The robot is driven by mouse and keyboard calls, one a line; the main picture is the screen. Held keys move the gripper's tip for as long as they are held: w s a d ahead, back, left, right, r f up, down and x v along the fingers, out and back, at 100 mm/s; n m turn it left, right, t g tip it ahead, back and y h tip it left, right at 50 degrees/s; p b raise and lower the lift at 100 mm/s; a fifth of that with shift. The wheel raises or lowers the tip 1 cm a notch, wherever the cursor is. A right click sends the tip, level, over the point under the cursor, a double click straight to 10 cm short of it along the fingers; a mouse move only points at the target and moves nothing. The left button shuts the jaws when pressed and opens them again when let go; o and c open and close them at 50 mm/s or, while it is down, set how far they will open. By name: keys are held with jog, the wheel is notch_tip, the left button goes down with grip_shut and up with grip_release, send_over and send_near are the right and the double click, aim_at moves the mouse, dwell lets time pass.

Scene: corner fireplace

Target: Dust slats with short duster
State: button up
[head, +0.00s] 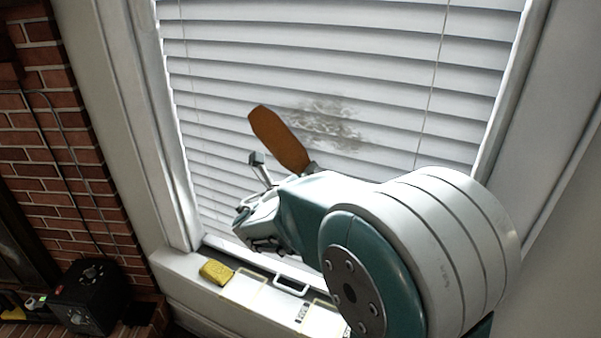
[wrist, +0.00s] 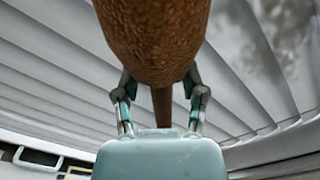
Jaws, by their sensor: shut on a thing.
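The short duster (head: 280,138) has a brown, paddle-like head, held up in front of the white slats (head: 300,65). A grey patch of dust (head: 325,122) lies on the slats, just right of the duster head. In the wrist view my gripper (wrist: 162,98) is shut on the duster's handle, and the brown duster head (wrist: 152,40) fills the top middle. The dust patch (wrist: 280,38) shows at the upper right there. I cannot tell whether the duster touches the slats.
A yellow sponge (head: 216,272) lies on the white window sill (head: 185,268), with a white handle-like item (head: 291,285) to its right. A black box (head: 90,296) stands at the lower left by the brick wall (head: 55,130). The window frame (head: 150,130) borders the slats.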

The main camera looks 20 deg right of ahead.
aim_at(323, 159)
jog(key=shift+s+d, duration=7.3)
jog(key=shift+s, duration=0.1)
jog(key=shift+w+a+r, duration=0.4)
jog(key=shift+w+a, duration=0.95)
jog(key=shift+w, duration=0.05)
jog(key=shift+w+a+r, duration=0.45)
jog(key=shift+w+a, duration=0.85)
jog(key=shift+w, duration=0.05)
jog(key=shift+w+a+r, duration=0.4)
jog(key=shift+w+a, duration=0.95)
jog(key=shift+w, duration=0.05)
jog(key=shift+w+a, duration=2.2)
jog(key=shift+a, duration=0.1)
jog(key=shift+w+a, duration=1.2)
jog(key=shift+w, duration=0.1)
